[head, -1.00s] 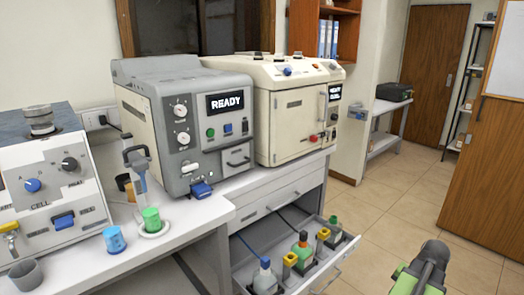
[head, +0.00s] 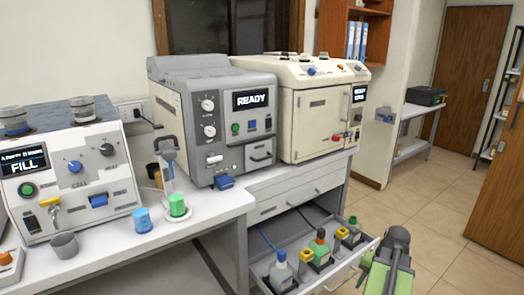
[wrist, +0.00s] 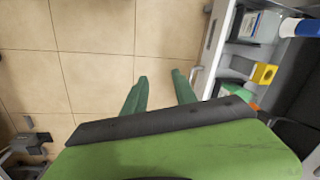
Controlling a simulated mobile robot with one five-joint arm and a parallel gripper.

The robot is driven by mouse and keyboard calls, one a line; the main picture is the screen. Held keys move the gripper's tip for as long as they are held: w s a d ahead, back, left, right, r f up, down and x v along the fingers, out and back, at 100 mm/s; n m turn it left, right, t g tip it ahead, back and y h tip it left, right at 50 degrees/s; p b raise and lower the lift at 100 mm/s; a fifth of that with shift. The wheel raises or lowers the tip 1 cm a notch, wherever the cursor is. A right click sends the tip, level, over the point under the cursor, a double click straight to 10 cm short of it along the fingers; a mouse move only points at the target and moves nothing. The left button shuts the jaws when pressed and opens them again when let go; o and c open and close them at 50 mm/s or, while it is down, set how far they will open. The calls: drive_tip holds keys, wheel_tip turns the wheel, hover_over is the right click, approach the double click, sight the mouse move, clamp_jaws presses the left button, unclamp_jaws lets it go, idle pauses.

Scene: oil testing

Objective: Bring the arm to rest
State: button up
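My arm (head: 390,262), grey and green, shows at the bottom right of the head view, beside the open drawer.
The open drawer (head: 330,278) holds several bottles and yellow-topped items. Two machines read READY, one FILL. Tiled floor (head: 455,240) is free at right.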

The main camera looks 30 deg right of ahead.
drive_tip(key=w+a+n, duration=0.6)
drive_tip(key=w+a, duration=1.2)
drive_tip(key=a, duration=0.2)
drive_tip(key=w+a+n+g, duration=0.15)
drive_tip(key=a+n, duration=0.25)
drive_tip(key=a, duration=1)
drive_tip(key=w+a+n+g, duration=0.1)
drive_tip(key=w+a+n, duration=0.2)
drive_tip(key=a, duration=1.1)
wheel_tip(320, 180, up, 20)
drive_tip(key=p, duration=2)
drive_tip(key=shift+w+d+h+p, duration=0.2)
drive_tip(key=shift+d+h+p, duration=0.1)
drive_tip(key=shift+h, duration=0.1)
drive_tip(key=shift+t, duration=0.25)
